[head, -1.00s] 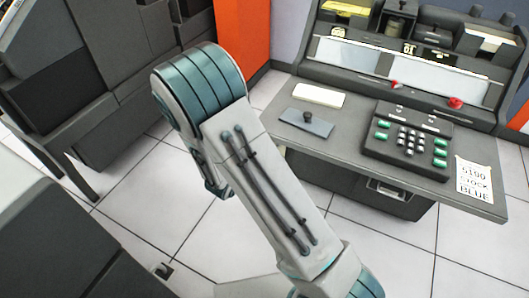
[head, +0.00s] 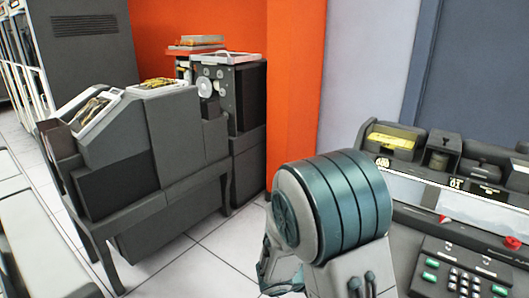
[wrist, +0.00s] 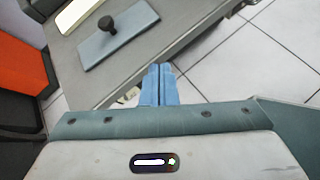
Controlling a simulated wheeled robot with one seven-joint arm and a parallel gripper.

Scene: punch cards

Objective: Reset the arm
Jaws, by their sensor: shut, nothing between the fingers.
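My gripper (wrist: 158,85) shows in the wrist view, its two blue fingers together and empty. It is over the floor, near the edge of the grey desk (wrist: 195,33). In the head view my folded arm stands at the lower middle and right, and the gripper is hidden there. A grey-blue plate (wrist: 118,33) with a dark knob lies on the desk beyond the fingers, apart from them.
The keypunch machine with a keypad (head: 455,272) is at the right. A dark grey card machine (head: 150,140) on legs stands at the left, another machine (head: 232,100) behind it. Tiled floor (head: 215,245) is open between them and my arm.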

